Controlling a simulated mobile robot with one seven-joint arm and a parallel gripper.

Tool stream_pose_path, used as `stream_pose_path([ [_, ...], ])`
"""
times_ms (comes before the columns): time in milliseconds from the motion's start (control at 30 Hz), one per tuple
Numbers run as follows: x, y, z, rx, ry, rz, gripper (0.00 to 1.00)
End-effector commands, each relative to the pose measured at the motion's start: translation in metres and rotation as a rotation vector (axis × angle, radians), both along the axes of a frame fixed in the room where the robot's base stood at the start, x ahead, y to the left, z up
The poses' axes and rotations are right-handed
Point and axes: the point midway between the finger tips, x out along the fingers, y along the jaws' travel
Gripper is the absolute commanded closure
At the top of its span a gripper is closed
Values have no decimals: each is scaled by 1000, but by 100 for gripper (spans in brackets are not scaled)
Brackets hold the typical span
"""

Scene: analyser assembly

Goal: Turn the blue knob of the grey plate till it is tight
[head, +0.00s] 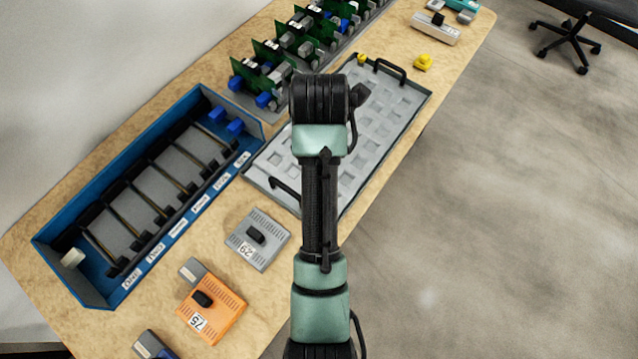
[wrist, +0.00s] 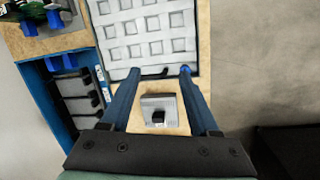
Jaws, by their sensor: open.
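The grey plate (head: 390,125) is a large flat panel with rows of square pockets and black handles, lying on the wooden table. It also fills the top of the wrist view (wrist: 150,48). A small bright blue spot, which looks like the blue knob (wrist: 185,69), shows at its near edge, beside the tip of my right finger. In the head view my arm hides that part. My gripper (wrist: 160,73) is open, with nothing seen between its fingers. Its fingers reach toward the plate's near edge; I cannot tell whether one touches the knob.
A grey module labelled 29 (head: 265,249) lies near the plate, with an orange module (head: 212,316) nearer. A blue rack (head: 98,290) stands left. Green boards (head: 268,55) stand behind. A yellow knob (head: 362,59) is at the plate's far end; another yellow piece (head: 423,62) lies beyond.

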Motion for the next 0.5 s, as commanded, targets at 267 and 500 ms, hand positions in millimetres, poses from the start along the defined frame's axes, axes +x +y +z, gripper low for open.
stream_pose_path([
  [267,-44,0,-33,-29,225,240,38],
  [500,-47,-1,-67,-28,233,246,38],
])
